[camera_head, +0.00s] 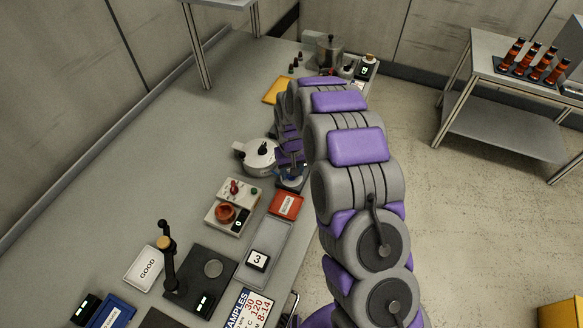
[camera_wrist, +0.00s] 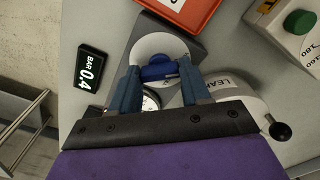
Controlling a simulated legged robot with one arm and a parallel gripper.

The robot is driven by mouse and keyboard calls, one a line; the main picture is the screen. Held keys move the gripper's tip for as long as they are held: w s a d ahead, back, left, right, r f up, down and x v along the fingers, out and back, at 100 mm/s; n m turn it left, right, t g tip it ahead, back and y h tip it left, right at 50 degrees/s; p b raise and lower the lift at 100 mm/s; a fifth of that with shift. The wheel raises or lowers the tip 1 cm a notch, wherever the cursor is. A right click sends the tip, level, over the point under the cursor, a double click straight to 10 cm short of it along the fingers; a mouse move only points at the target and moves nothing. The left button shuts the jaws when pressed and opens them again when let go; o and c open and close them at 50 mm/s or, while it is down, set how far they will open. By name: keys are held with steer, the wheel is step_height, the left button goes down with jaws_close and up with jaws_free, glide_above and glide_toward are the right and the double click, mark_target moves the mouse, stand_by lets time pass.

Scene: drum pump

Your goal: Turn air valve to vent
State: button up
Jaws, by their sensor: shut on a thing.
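The air valve appears to be the blue handle (camera_wrist: 158,73) on a white round dial (camera_wrist: 158,46), set on a dark grey base, in the wrist view. My gripper (camera_wrist: 160,68) is shut on this handle, with one dark blue finger at each side. The handle lies roughly crosswise between the fingertips. No vent marking can be read on the dial. Part of a round gauge (camera_wrist: 151,101) shows between the fingers below the handle. A black display (camera_wrist: 90,69) left of the valve reads BAR 0.4. In the head view my arm hides most of the valve.
A white round vessel (camera_head: 257,157) with a black knob stands beside my gripper; its label begins LEA. The bench's left side (camera_head: 130,190) is clear.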

steer(key=shift+w+r+n, duration=0.2)
steer(key=shift+n, duration=0.3)
steer(key=o, duration=1.1)
steer(key=shift+s+a+f, duration=0.1)
steer(key=shift+f, duration=0.05)
steer(key=shift+c, duration=0.2)
step_height(320, 180, up, 17)
steer(key=p, duration=0.2)
